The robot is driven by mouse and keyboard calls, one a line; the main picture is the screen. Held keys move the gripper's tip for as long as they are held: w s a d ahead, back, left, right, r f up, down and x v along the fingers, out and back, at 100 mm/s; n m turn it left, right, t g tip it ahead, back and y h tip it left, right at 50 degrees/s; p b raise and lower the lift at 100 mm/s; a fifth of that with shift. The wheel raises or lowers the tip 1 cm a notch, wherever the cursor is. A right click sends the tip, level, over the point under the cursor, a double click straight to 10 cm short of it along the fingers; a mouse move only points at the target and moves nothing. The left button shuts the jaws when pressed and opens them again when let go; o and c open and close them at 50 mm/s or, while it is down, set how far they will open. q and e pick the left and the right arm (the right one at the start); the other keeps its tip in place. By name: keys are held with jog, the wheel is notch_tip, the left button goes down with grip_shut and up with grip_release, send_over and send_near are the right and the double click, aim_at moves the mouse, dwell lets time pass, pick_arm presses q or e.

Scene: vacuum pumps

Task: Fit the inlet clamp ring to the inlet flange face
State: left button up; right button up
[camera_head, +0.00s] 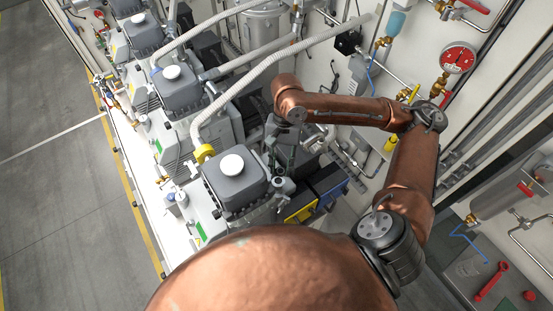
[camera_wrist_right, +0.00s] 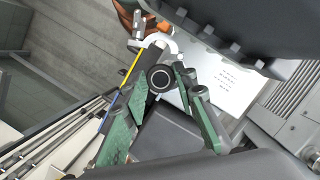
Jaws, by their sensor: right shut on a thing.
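My right gripper (camera_head: 282,168) points down beside the right side of the nearest grey pump (camera_head: 234,186). In the wrist view its green fingers (camera_wrist_right: 161,72) are closed in on a pale, partly open ring, which I take to be the inlet clamp ring (camera_wrist_right: 172,42). A dark round end with a light circle (camera_wrist_right: 160,79) shows between the fingers; I cannot tell what it belongs to. A small grey round port (camera_head: 283,186), perhaps the inlet flange, sits just below the fingertips in the head view. Whether ring and flange face touch is hidden. My left gripper is not in view.
Several similar pumps stand in a row to the upper left, with pale corrugated hoses (camera_head: 262,66) over them.

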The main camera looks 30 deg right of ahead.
jog(key=shift+w+a+f+p, duration=0.15)
jog(key=shift+w+p, duration=0.15)
jog(key=shift+w, duration=0.5)
jog(key=shift+s+p, duration=0.15)
jog(key=shift+p, duration=0.75)
jog(key=shift+b+x, duration=0.4)
jog(key=shift+x, duration=0.75)
jog(key=shift+f, duration=0.85)
jog(key=shift+d+f, duration=0.25)
jog(key=shift+f, duration=0.1)
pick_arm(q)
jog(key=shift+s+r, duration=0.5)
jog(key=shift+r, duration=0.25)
